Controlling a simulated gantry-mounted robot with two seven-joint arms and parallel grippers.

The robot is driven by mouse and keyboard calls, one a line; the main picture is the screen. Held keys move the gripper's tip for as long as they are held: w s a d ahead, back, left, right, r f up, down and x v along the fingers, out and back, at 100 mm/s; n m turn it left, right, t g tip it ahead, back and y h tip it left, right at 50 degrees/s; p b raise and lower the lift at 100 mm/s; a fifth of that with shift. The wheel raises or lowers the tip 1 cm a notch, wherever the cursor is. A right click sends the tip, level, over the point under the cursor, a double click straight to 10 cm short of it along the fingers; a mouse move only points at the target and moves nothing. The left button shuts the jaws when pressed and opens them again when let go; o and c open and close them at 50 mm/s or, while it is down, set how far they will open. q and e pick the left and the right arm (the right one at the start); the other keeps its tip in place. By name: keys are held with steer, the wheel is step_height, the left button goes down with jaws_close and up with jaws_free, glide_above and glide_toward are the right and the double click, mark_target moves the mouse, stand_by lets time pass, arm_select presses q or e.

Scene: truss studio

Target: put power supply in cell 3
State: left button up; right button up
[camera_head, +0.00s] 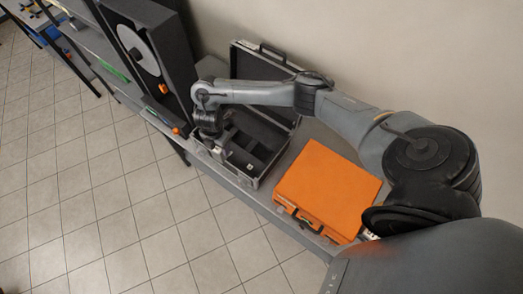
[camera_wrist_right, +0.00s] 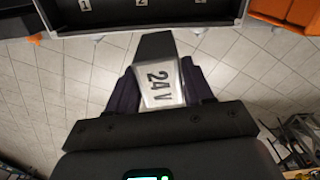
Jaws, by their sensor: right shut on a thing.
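My right gripper (camera_wrist_right: 160,92) is shut on the power supply (camera_wrist_right: 160,84), a pale block with a dark end and "24V" on its face. In the head view, my right gripper (camera_head: 216,152) is over the front left part of the open case (camera_head: 262,181), partly hiding it. The dark case has dividers inside and a raised lid at the back. In the right wrist view, the case edge (camera_wrist_right: 150,30) crosses the top, with cells marked 1 and 2 beyond it. A third label at the picture's top edge is cut off. My left gripper is out of view.
A closed orange case (camera_head: 327,188) lies right of the open case on the grey bench. A dark upright panel with a pale disc (camera_head: 139,51) stands to the left. Tiled floor (camera_head: 130,215) is open in front of the bench. A wall is behind.

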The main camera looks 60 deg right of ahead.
steer(key=s+d+f+m, duration=0.1)
steer(key=s+d+f, duration=0.4)
steer(key=s+d, duration=0.65)
steer(key=shift+m, duration=0.3)
steer(key=shift+w+d+f+b, duration=0.2)
steer(key=shift+d+f+b, duration=0.25)
steer(key=shift+f, duration=1.3)
steer(key=shift+w+d+f+b, duration=0.25)
steer(key=shift+f+b, duration=0.25)
steer(key=shift+f, duration=1.3)
steer(key=shift+w+d+f+b, duration=0.15)
steer(key=shift+d+f+b, duration=0.3)
steer(key=shift+f, duration=1.3)
steer(key=shift+f, duration=0.1)
steer(key=o, duration=1.3)
